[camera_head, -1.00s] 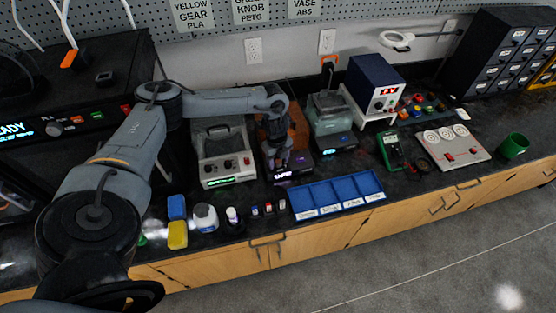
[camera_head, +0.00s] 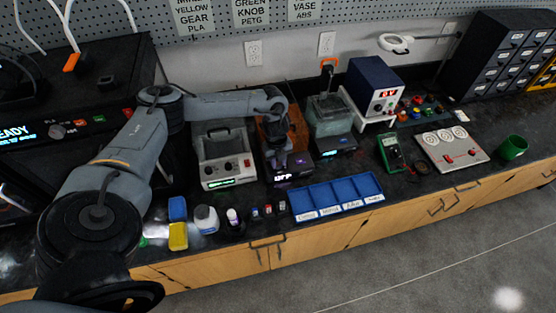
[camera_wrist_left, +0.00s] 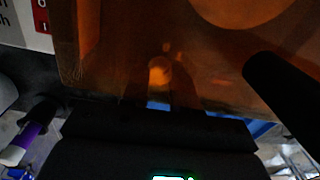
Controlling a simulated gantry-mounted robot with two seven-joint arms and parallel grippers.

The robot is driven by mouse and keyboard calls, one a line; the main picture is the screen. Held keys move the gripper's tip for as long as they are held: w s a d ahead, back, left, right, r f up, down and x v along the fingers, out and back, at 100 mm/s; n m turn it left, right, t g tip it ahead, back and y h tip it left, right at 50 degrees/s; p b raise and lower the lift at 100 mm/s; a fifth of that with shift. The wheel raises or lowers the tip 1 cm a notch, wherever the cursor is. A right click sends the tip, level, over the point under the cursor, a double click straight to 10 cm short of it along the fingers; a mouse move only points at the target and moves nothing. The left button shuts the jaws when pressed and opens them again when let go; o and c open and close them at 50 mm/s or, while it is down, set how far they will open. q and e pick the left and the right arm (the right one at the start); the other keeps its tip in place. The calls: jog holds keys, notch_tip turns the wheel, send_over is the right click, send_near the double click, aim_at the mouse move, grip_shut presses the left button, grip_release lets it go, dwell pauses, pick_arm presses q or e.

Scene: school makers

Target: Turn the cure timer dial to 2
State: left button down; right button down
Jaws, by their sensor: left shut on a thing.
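The display text is too small to read surely. The orange hood also fills much of the left wrist view (camera_wrist_left: 120,60). My left gripper (camera_head: 280,166) reaches down at the front of the station, just above the display, and is shut on the timer dial. The dial itself is hidden by the gripper, and its setting cannot be read. My right gripper is not in view.
A grey device with a green display (camera_head: 228,172) stands left of the station, and a clear-topped tank (camera_head: 330,115) stands right. A blue divided tray (camera_head: 335,193) lies in front to the right. Small bottles (camera_head: 206,218) line the front edge.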

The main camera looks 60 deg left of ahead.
pick_arm(q)
jog(key=m, duration=0.2)
jog(key=shift+m, duration=0.3)
jog(key=shift+m+p, duration=0.3)
jog(key=shift+m, duration=0.4)
jog(key=c, duration=0.9)
grip_release()
jog(key=shift+o, duration=0.2)
